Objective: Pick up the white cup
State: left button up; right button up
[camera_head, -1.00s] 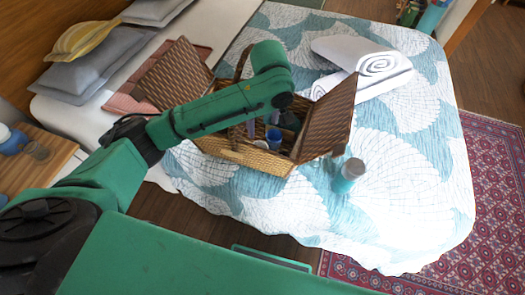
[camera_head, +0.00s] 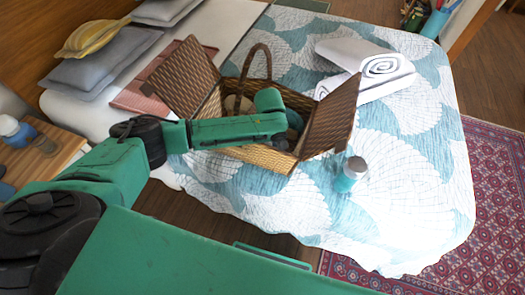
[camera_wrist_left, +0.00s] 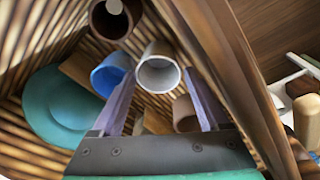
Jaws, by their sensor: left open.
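The white cup (camera_wrist_left: 158,68) stands inside the wicker picnic basket (camera_head: 262,157), its open mouth showing in the left wrist view. My left gripper (camera_wrist_left: 158,79) is open, with one finger on each side of the cup in that view; I cannot tell whether either finger touches it. A blue cup (camera_wrist_left: 111,74) is just left of the left finger. In the head view my left forearm reaches over the basket and hides the gripper and the white cup. My right gripper is not in view.
A brown cup (camera_wrist_left: 114,18), a teal plate (camera_wrist_left: 58,112) and a brownish cup (camera_wrist_left: 185,112) are also in the basket. Its open lids (camera_head: 332,113) and arched handle stand up around the arm.

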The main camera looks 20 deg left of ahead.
pick_arm(q)
jog(key=shift+s+a+f, duration=0.25)
jog(key=shift+s+f, duration=0.25)
jog(key=shift+f, duration=0.35)
jog(key=c, duration=1.2)
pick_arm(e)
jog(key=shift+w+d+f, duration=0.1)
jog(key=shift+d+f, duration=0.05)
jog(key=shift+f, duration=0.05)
pick_arm(q)
jog(key=r+p, duration=0.1)
jog(key=r, duration=0.8)
jog(key=w+r, duration=0.1)
jog(key=r, duration=0.8)
jog(key=r+p, duration=0.1)
jog(key=r, duration=0.9)
jog(key=shift+w+d+p, duration=0.1)
jog(key=shift+w+p, duration=0.15)
jog(key=shift+p, duration=0.05)
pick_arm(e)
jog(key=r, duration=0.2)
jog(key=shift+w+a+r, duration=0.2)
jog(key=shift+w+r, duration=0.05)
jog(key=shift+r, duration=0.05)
